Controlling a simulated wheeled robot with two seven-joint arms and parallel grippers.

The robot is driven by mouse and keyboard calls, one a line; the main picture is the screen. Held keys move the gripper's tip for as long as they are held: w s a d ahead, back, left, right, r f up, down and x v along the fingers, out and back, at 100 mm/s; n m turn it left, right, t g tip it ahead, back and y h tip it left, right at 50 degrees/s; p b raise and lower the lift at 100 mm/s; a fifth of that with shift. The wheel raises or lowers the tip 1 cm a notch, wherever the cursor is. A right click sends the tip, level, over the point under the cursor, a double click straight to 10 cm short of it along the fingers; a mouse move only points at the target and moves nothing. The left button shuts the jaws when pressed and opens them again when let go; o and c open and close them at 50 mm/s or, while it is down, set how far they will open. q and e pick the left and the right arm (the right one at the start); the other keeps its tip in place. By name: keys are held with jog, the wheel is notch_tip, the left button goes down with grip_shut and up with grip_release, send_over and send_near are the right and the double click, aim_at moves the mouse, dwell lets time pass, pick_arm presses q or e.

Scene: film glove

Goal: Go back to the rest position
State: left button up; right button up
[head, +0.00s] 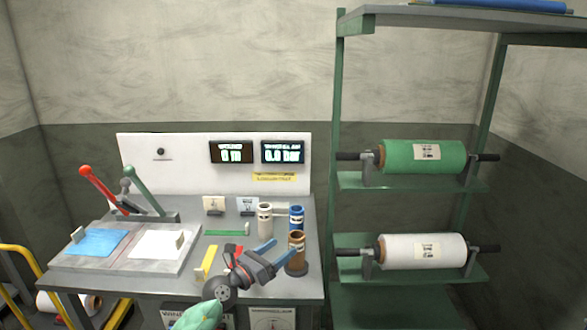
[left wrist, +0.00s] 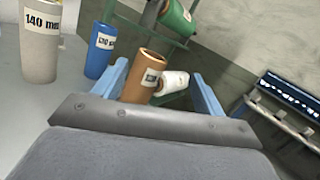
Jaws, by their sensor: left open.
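My left gripper (head: 262,250) is over the front right of the grey workbench (head: 212,285), its two blue fingers apart. An orange-brown cylinder (head: 296,243) stands upright on a dark base beside the fingertips. I cannot tell whether anything touches. A green glove-like cover (head: 203,316) shows on my arm at the bottom. My right gripper is not in view.
A blue cylinder (head: 296,217) and a pale cylinder (head: 264,219) stand close behind. Red and green levers (head: 100,185) rise at the left, near a blue sheet (head: 95,243) and a white sheet (head: 155,245). A green shelf rack with a green roll (head: 400,156) and white roll (head: 400,252) stands right.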

pick_arm(q)
jog(key=s+a+f+n+t+y, duration=0.1)
jog(key=s+a+f+n+y, duration=0.2)
jog(key=s+a+n+y, duration=0.5)
jog(key=s+a+f+n+t+y, duration=0.1)
jog(key=a+f+n+t+y, duration=0.2)
jog(key=n, duration=1)
jog(key=s+a+f+n+y, duration=0.2)
jog(key=s+a+n+y, duration=0.4)
jog(key=n, duration=0.4)
jog(key=s+a+f+n+g, duration=0.2)
jog(key=s+f+n+g, duration=0.65)
jog(key=s+f, duration=0.6)
jog(key=s+d+f+n+g+h, duration=0.1)
jog(key=s+g, duration=0.2)
jog(key=s, duration=0.4)
jog(key=s+d+f+g+h, duration=0.1)
jog(key=s+d+g, duration=0.1)
jog(key=s, duration=0.5)
jog(key=s+d+f+g, duration=0.1)
jog(key=d+f, duration=0.1)
jog(key=f, duration=0.9)
jog(key=s+d+f+g+h, duration=0.1)
jog(key=d+f, duration=0.2)
jog(key=f, duration=0.9)
jog(key=shift+s+d+g, duration=0.15)
jog(key=shift+s+g, duration=0.1)
jog(key=shift+g, duration=0.1)
